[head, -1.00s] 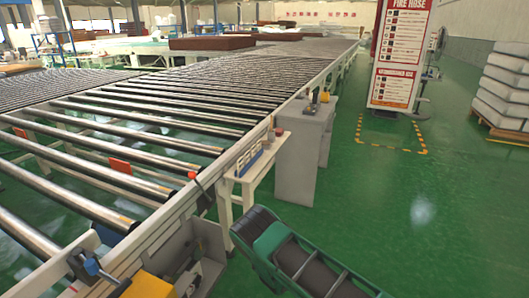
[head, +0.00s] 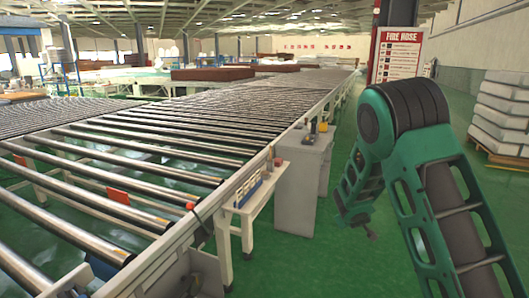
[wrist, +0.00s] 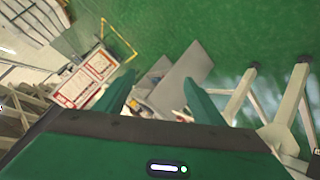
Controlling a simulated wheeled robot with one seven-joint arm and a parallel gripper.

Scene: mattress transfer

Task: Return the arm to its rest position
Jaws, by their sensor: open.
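My arm is green and black and stands folded at the right of the head view, its elbow raised high in front of the fire hose sign. My gripper (head: 362,222) hangs low on the left side of the folded arm, over the green floor and right of the grey cabinet. In the wrist view my gripper (wrist: 158,92) shows two green fingers spread well apart. Nothing is between them but the view of the cabinet and floor beyond.
A roller conveyor (head: 140,150) fills the left and middle. A small white stand (head: 250,200) and a grey cabinet (head: 302,185) stand along its right side. A fire hose sign (head: 398,55) stands behind my arm. Stacked white mattresses (head: 500,110) are at the far right. Green floor lies between.

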